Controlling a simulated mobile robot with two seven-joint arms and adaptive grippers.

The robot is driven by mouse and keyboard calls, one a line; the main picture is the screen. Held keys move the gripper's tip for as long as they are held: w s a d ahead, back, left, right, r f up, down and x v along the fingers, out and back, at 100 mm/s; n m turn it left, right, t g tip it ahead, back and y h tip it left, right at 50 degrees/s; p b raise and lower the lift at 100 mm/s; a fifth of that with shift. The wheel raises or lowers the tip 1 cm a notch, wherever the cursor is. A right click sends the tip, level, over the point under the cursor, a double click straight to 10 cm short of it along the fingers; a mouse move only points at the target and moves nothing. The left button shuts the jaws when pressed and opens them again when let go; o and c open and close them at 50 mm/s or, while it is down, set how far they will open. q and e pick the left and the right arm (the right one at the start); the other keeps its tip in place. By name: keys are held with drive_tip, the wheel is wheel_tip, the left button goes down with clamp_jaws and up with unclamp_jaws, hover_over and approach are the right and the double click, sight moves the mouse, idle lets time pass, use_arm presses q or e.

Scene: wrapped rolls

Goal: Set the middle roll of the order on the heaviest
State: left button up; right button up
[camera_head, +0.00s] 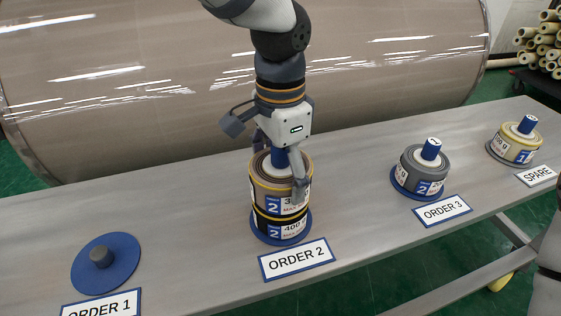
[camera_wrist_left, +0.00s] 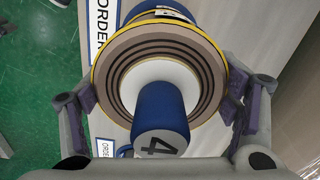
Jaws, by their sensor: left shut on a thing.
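My left gripper (camera_head: 281,168) is shut on a brown-and-grey roll (camera_head: 283,199) with yellow edges, at the ORDER 2 place. Its label shows a 2 and a partly hidden number starting with 3. In the left wrist view, the fingers of the left gripper (camera_wrist_left: 160,105) flank this roll (camera_wrist_left: 110,75), and its blue core shows a 4. Directly under it is a dark roll (camera_head: 281,229) labelled 2 and 400, on a blue disc (camera_head: 259,234). The two rolls look stacked; I cannot tell whether they fully touch. My right gripper is not in view.
The ORDER 1 disc (camera_head: 120,268) holds only a grey peg (camera_head: 101,256). A grey roll (camera_head: 423,172) stands at ORDER 3 and a yellow roll (camera_head: 514,146) at SPARE. A huge wrapped roll (camera_head: 150,100) lies behind the bench (camera_head: 352,215). The bench between places is clear.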

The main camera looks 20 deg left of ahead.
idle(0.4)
use_arm(q)
drive_tip(key=o, duration=1.4)
drive_tip(key=shift+c, duration=0.2)
wheel_tip(320, 180, up, 12)
drive_tip(key=shift+r, duration=0.1)
